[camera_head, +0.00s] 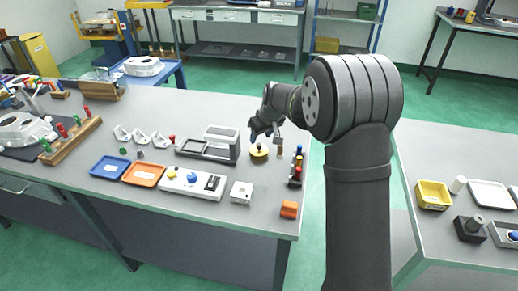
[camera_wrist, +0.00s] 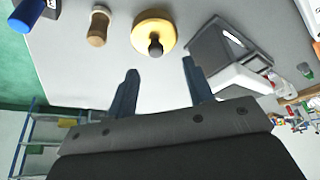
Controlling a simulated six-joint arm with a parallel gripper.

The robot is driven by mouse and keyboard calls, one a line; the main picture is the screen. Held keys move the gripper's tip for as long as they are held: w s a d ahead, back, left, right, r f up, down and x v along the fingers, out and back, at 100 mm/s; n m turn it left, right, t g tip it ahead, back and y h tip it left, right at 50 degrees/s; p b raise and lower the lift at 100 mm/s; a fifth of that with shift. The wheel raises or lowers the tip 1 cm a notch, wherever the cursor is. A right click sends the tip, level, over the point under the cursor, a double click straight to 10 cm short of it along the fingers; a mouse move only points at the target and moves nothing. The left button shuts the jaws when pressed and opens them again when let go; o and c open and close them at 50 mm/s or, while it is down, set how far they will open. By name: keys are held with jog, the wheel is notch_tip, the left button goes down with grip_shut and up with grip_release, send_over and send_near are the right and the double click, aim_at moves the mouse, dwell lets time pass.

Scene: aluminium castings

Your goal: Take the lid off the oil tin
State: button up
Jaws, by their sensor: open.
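A round yellow lid with a dark knob (camera_head: 258,151) is near the right end of the long grey workbench. In the wrist view this lid (camera_wrist: 140,35) lies beyond the fingertips, its knob facing me. I cannot make out the tin's body under it. My gripper (camera_head: 263,134) is above and just behind the lid in the head view. In the wrist view my gripper (camera_wrist: 160,72) has its two fingers apart with nothing between them, and the knob lies just past the gap.
A wooden cylinder (camera_head: 280,150) stands close right of the lid, also in the wrist view (camera_wrist: 98,26). A grey box-like device (camera_head: 222,143) stands close left. A rack of coloured pieces (camera_head: 297,168), a white block (camera_head: 241,192) and an orange block (camera_head: 289,209) are nearby.

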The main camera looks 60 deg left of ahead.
aim_at(259, 144)
jog(key=x, duration=0.5)
jog(key=shift+w+f, duration=0.15)
jog(key=shift+w, duration=0.15)
grip_shut()
